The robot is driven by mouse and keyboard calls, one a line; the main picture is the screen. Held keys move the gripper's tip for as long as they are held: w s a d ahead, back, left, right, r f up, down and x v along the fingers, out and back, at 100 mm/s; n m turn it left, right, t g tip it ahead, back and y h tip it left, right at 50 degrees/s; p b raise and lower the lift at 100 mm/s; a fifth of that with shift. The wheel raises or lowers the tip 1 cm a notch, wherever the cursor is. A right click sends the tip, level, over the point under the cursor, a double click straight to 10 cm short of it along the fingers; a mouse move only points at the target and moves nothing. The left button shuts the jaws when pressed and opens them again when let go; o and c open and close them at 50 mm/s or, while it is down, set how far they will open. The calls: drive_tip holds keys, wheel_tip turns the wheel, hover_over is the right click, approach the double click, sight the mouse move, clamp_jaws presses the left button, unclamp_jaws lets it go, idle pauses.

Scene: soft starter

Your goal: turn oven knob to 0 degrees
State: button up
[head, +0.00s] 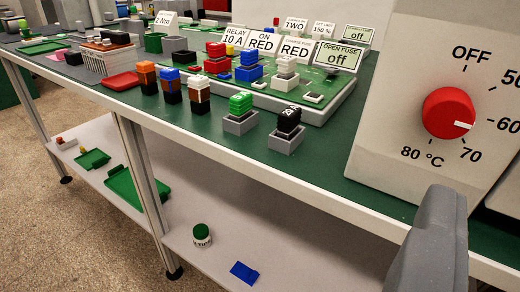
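The red oven knob (448,113) is round and sits on a light grey panel (395,125) at the right of the head view. Its white pointer mark faces right and slightly down, between the 60 and 70 marks. The printed scale reads OFF at the top, then 50, 60, 70 and 80 °C clockwise; no 0 is visible. A grey part of my gripper (435,240) shows at the lower right, below the knob and apart from it in the picture. Only one finger-like piece is in view, so its opening is not shown.
A green-topped bench (225,160) runs leftward from the panel. It carries several coloured block stacks, grey sockets and a green board (300,108) with label cards. A lower shelf (190,262) holds green trays, a green-capped round item (201,235) and a blue piece (244,273).

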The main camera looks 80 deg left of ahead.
wheel_tip(320, 180, down, 2)
drive_tip(key=s+g+y, duration=0.1)
drive_tip(key=s, duration=0.1)
drive_tip(key=b, duration=0.3)
approach(449, 124)
drive_tip(key=x, duration=0.8)
drive_tip(key=shift+c, duration=0.3)
